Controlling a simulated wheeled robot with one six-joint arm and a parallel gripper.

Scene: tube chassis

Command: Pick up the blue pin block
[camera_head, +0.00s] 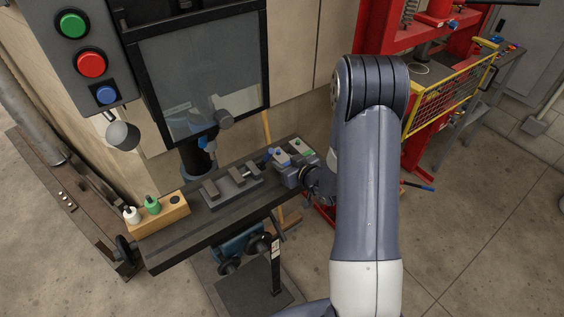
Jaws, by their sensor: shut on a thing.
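The fingertips are small and partly hidden, so the exact contact does not show. I cannot tell whether the block touches the bench or is raised.
The dark bench (190,232) also carries a grey vise (231,188) and a wooden holder (168,216) with a white bottle (131,214) and a green bottle (152,205). A machine with a clear guard (200,75) rises behind. A red press (392,40) stands at right.

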